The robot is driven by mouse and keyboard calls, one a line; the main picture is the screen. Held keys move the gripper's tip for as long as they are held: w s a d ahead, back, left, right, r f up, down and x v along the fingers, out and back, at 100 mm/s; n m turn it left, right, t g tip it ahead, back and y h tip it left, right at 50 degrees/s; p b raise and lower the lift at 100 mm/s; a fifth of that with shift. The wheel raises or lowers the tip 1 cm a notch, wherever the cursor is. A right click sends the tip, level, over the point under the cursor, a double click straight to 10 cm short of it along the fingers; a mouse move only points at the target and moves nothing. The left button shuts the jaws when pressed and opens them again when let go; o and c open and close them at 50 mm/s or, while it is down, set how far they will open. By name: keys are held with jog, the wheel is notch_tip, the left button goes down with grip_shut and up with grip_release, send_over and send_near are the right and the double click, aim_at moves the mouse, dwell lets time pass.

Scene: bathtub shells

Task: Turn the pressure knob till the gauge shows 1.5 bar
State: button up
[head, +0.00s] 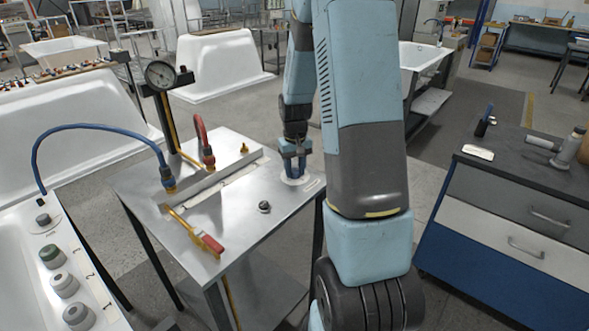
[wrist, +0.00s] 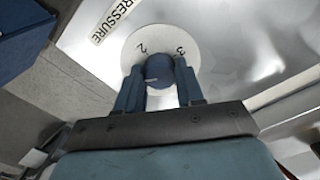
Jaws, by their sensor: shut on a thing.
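The pressure knob is a round blue knob (wrist: 159,72) on a white dial plate (wrist: 178,42) with the numbers 2 and 3 showing, beside a label reading PRESSURE (wrist: 110,20). My gripper (wrist: 160,88) is shut on the knob, with one finger on each side. In the head view my gripper (head: 294,172) reaches down onto the dial plate (head: 297,178) at the right side of the metal table; its fingers largely hide the knob. The round gauge (head: 160,74) stands on a post at the table's back left. Its needle is too small to read.
The metal table (head: 240,215) carries a red-handled valve (head: 210,244), a small black knob (head: 264,207), a red hose (head: 201,135) and a blue hose (head: 100,127). White tub shells (head: 225,62) stand behind. A drawer cabinet (head: 520,205) stands at right.

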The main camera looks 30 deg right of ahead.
aim_at(295, 170)
dwell(0.3)
jog(key=o, duration=1)
jog(key=shift+o, duration=0.2)
notch_tip(295, 170, up, 14)
jog(key=shift+f, duration=0.15)
